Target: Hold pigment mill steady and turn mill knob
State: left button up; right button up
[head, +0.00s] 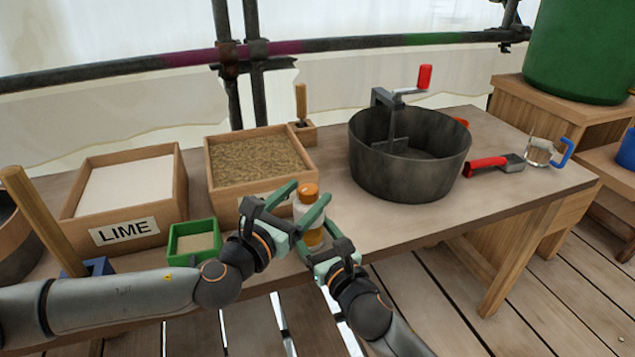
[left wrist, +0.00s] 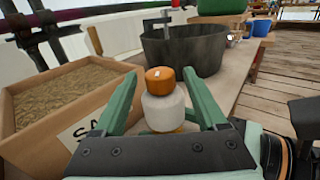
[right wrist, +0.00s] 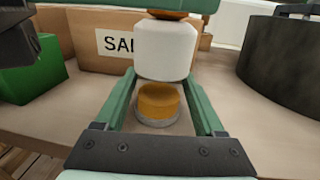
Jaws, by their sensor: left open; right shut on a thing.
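The pigment mill (head: 310,237) has a white body, an amber lower part and an orange mill knob (head: 308,190) on top. It is upright near the table's front edge; I cannot tell whether its base touches the table. My right gripper (right wrist: 160,75) is shut on the mill's white body, below the knob. My left gripper (left wrist: 160,78) is open, its two fingers apart on either side of the orange knob (left wrist: 159,76). In the right wrist view a green left finger crosses the top and partly hides the knob.
On the table (head: 480,205) stand a lime box (head: 125,230), a sand box (head: 225,205), a small green box (head: 193,226) and a dark tub (head: 400,180) with a red-handled crank. A red-handled tool (head: 487,163) lies to the right. The table front right of the mill is clear.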

pick_arm(q)
jog(key=shift+x, duration=2.4)
grip_shut()
